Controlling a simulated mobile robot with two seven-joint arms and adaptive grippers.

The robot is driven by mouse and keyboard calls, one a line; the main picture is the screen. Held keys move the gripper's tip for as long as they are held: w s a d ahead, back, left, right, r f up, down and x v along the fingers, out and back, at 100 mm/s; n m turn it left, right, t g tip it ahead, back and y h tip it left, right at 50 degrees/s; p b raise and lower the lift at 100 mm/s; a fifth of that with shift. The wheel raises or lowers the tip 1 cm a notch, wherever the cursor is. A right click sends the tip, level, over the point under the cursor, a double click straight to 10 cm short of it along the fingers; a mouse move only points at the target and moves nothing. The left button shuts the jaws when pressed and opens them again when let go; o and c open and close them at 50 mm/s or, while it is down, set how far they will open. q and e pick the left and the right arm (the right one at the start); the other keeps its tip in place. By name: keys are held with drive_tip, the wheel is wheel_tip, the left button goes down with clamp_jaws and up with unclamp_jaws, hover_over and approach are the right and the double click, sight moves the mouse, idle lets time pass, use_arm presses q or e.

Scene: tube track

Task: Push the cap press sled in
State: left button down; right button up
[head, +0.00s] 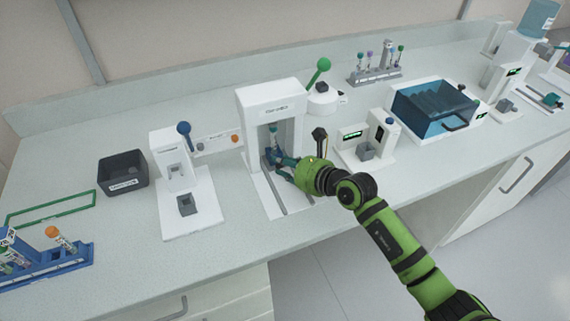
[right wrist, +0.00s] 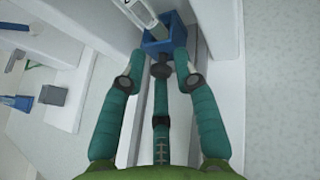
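The cap press (head: 270,98) is a white frame on the bench with an open bay at its front. Its blue sled (head: 268,160) is at the bay, carrying an upright tube (head: 273,136); the right wrist view shows the blue sled block (right wrist: 155,46) with a dark knob (right wrist: 160,71) on its near side. My right gripper (head: 279,162) is low at the bay front. In the right wrist view its teal outer fingertips (right wrist: 159,60) stand apart on either side of the knob, with visible gaps. My left gripper is out of view.
A white device with a blue-knobbed lever (head: 183,128) stands left of the press, a smaller device (head: 382,122) right of it. A green-knobbed lever (head: 323,65) is behind. A dark box (head: 123,172) and blue tube rack (head: 60,262) sit further left.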

drive_tip(key=shift+s+d, duration=0.15)
drive_tip(key=v, duration=1)
drive_tip(key=shift+s+d+r, duration=0.1)
drive_tip(key=shift+r, duration=0.05)
drive_tip(key=shift+s+d+r, duration=0.3)
drive_tip(key=shift+s+d, duration=0.05)
drive_tip(key=shift+s, duration=0.1)
